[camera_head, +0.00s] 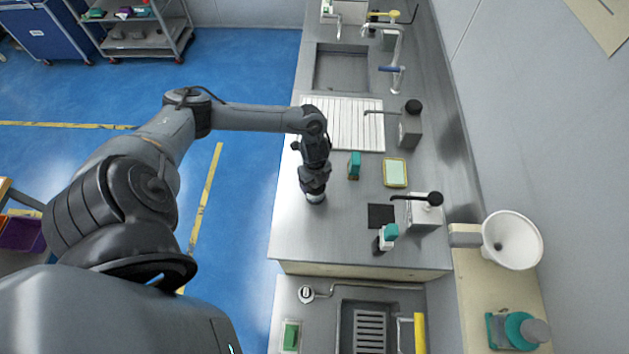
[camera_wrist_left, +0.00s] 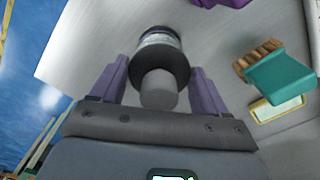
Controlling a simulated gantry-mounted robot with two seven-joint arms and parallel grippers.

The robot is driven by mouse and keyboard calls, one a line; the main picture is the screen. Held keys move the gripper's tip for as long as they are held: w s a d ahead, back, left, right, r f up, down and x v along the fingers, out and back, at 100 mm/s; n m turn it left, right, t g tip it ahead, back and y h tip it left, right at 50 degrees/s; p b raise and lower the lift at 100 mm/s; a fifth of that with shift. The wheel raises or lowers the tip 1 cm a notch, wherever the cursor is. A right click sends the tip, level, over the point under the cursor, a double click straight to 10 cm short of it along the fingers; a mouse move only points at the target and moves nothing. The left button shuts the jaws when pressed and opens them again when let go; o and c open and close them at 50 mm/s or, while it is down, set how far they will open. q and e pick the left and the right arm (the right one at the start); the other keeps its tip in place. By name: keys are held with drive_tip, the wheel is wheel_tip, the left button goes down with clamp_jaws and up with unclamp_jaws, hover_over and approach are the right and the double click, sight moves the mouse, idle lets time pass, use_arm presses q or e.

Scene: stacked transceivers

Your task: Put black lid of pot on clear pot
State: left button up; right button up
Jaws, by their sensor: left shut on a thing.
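The black lid (camera_wrist_left: 165,55), with a grey knob on it, sits between the purple fingers of my left gripper (camera_wrist_left: 161,75), which is shut on it. The clear pot (camera_wrist_left: 158,35) shows directly beyond the lid in the left wrist view, with a pale, banded side. I cannot tell whether the lid rests fully on its rim. In the head view my left gripper (camera_head: 313,182) points down over the pot (camera_head: 315,199) on the steel counter. The gripper hides most of the lid there. My right gripper is not in view.
A teal brush (camera_head: 354,165) and a sponge in a yellowish tray (camera_head: 395,172) lie to the right on the counter (camera_head: 330,235). A dispenser (camera_head: 425,211) and a teal-topped item (camera_head: 388,236) stand nearer. The counter's left edge is close to the pot.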

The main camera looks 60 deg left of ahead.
use_arm(q)
drive_tip(key=shift+f+b, duration=0.55)
drive_tip(key=shift+f, duration=0.3)
drive_tip(key=o, duration=1)
drive_tip(key=shift+o, duration=0.2)
wheel_tip(320, 180, up, 11)
drive_tip(key=shift+f, duration=0.1)
